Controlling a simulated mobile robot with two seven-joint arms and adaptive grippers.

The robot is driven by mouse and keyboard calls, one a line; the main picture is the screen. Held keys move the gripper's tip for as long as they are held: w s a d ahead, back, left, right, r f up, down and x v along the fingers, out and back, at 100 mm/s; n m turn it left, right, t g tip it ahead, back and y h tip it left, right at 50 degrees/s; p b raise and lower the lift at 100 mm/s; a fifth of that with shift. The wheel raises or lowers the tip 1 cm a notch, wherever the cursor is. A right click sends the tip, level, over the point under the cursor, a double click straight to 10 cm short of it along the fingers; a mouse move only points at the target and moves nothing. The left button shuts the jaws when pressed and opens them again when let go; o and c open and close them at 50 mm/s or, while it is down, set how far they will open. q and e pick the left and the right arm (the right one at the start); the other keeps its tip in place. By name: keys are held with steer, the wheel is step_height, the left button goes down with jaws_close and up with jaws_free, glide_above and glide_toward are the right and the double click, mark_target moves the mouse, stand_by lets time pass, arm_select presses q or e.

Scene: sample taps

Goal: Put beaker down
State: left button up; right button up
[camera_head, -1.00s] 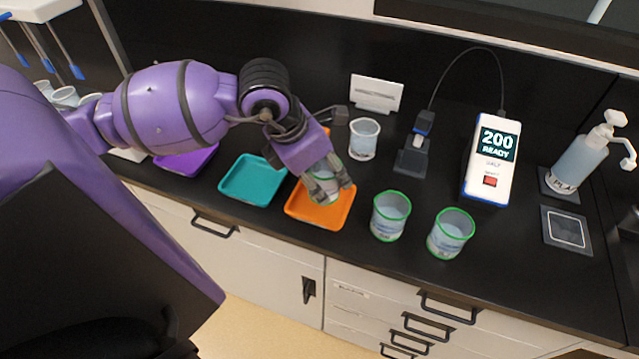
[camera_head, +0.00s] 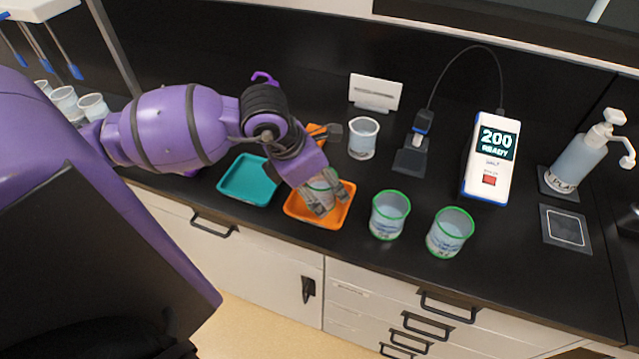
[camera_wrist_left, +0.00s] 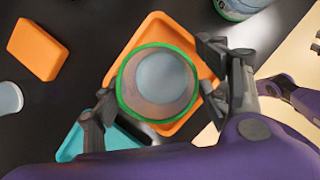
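The beaker with a green rim (camera_wrist_left: 158,80) is seen from above in the left wrist view, over the orange tray (camera_wrist_left: 150,28). It appears upright inside the tray. In the head view it is mostly hidden by my left gripper (camera_head: 333,201), which is low over the orange tray (camera_head: 293,212). The left fingers stand on either side of the beaker. A strip of orange shows between the rim and the right-hand finger, so the gripper looks slightly open around it. The beaker's base is hidden. My right gripper is not in view.
Two green-rimmed beakers (camera_head: 389,214) (camera_head: 450,232) stand right of the orange tray. A teal tray (camera_head: 248,180) lies to its left. A clear cup (camera_head: 363,138), a meter reading 200 READY (camera_head: 491,160) and a pump bottle (camera_head: 580,160) stand farther back and right.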

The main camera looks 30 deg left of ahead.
arm_select(q)
steer(key=shift+r, duration=0.1)
steer(key=shift+r, duration=0.3)
steer(key=p+v, duration=0.1)
steer(key=v, duration=1)
steer(key=shift+s+r+p, duration=0.25)
steer(key=shift+p, duration=0.05)
steer(key=shift+a, duration=0.1)
steer(key=shift+f, duration=0.1)
